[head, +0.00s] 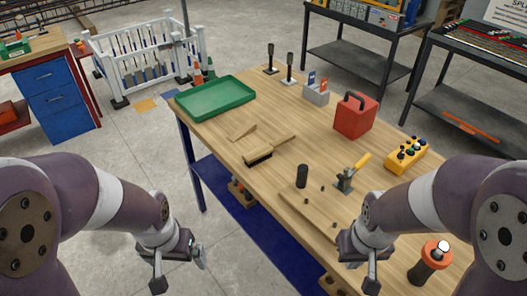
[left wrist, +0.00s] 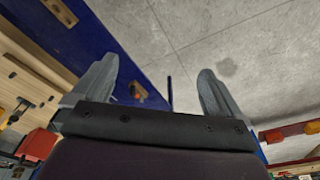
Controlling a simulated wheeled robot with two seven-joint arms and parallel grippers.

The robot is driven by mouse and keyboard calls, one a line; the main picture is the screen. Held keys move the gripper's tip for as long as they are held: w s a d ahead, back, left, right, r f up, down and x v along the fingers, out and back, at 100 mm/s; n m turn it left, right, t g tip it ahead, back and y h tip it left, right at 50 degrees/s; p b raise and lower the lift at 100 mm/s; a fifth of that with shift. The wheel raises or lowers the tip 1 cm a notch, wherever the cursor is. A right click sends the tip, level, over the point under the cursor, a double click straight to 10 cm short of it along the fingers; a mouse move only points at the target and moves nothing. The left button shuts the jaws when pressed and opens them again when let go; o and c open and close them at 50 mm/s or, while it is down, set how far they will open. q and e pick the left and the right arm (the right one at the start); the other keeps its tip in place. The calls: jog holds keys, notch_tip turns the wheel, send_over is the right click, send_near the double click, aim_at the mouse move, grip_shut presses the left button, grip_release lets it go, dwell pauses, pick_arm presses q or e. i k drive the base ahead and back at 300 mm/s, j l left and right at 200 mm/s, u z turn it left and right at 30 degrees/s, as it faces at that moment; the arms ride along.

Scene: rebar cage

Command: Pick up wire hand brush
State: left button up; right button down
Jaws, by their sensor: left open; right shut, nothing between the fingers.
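The wire hand brush (head: 267,150) has a wooden handle and dark bristles. It lies on the wooden table (head: 225,143) near its left edge, with the handle pointing to the upper right. My left gripper (head: 180,272) is open and empty, beside the table over the floor, well apart from the brush. Its two fingers also show spread apart in the left wrist view (left wrist: 158,92). My right gripper (head: 357,273) is shut and empty by the table's front edge, to the right of and nearer than the brush. The brush does not show in the left wrist view.
The tabletop around the brush is mostly clear.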

aim_at(255, 156)
jog(key=z, duration=0.7)
jog(key=i+j+z, duration=0.2)
jog(key=j+z, duration=0.25)
jog(key=i+j+z, duration=0.1)
jog(key=j+z, duration=0.35)
jog(key=i+j+z, duration=0.1)
jog(key=j+z, duration=0.25)
jog(key=z, duration=0.15)
jog(key=j, duration=1.05)
jog(key=z, duration=0.05)
